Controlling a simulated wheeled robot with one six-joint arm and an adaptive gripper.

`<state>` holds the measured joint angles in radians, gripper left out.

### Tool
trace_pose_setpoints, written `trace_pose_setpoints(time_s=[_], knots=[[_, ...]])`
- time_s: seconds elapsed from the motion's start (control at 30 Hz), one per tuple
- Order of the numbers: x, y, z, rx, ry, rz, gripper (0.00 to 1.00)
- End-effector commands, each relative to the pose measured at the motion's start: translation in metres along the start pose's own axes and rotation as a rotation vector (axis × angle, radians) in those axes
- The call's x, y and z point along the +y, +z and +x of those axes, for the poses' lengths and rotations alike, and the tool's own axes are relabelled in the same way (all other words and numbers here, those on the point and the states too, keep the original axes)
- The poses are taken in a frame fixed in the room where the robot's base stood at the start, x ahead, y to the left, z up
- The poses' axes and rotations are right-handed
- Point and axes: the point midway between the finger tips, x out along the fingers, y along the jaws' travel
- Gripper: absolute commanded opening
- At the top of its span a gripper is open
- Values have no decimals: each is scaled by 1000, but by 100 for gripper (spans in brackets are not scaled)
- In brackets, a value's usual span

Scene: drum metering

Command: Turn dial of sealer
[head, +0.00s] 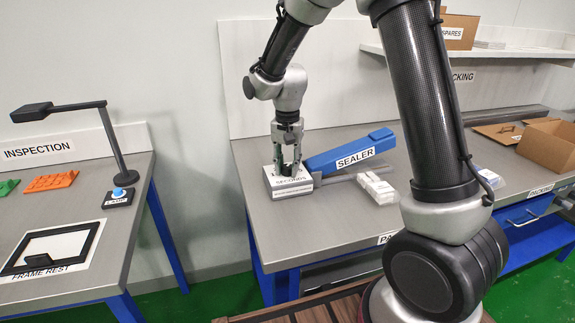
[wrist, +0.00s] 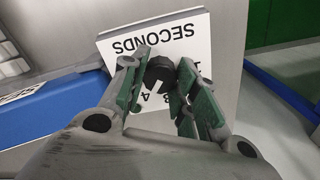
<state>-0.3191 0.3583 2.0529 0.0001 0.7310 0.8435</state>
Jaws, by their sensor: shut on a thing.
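The sealer is a white-topped box (head: 299,188) marked SECONDS with a blue arm (head: 347,150) labelled SEALER, on the packing bench. In the wrist view, the dial (wrist: 160,70) is a round black knob with a white pointer line, on a white plate (wrist: 180,40) with printed SECONDS and numbers, partly hidden. My gripper (head: 288,167) points straight down over the box. In the wrist view its green-padded fingers (wrist: 160,88) are shut on the dial, one on each side.
White packets (head: 376,187) lie right of the sealer. An open cardboard box (head: 549,143) stands farther right. The inspection bench (head: 75,215) at left holds a lamp (head: 119,160) and a frame rest (head: 55,248). A gap separates the two benches.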

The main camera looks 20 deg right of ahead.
Motion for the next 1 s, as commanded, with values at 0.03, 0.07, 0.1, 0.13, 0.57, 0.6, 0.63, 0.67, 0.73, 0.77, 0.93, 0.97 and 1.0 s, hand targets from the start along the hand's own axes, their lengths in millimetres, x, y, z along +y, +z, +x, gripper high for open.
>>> trace_pose_setpoints(time_s=[0.03, 0.07, 0.1, 0.13, 0.57, 0.6, 0.63, 0.67, 0.73, 0.77, 0.93, 0.97, 1.0], knots=[[-1, -1, -1, 3, -2, 0, 6], [-1, -1, -1, 3, -2, 0, 6], [-1, -1, -1, 3, -2, 0, 6], [-1, -1, -1, 3, -2, 0, 6], [0, 0, 0, 1, -1, -1, 53], [0, 0, 0, 1, -1, -1, 53], [0, 0, 0, 1, -1, -1, 53], [0, 0, 0, 1, -1, -1, 53], [0, 0, -2, 1, -1, -1, 53], [0, 0, -3, 2, -2, -1, 53], [-1, -1, -27, 4, -5, -1, 53], [-1, -1, -33, 4, -4, -1, 53], [-1, -1, -43, 5, -5, -1, 53]])
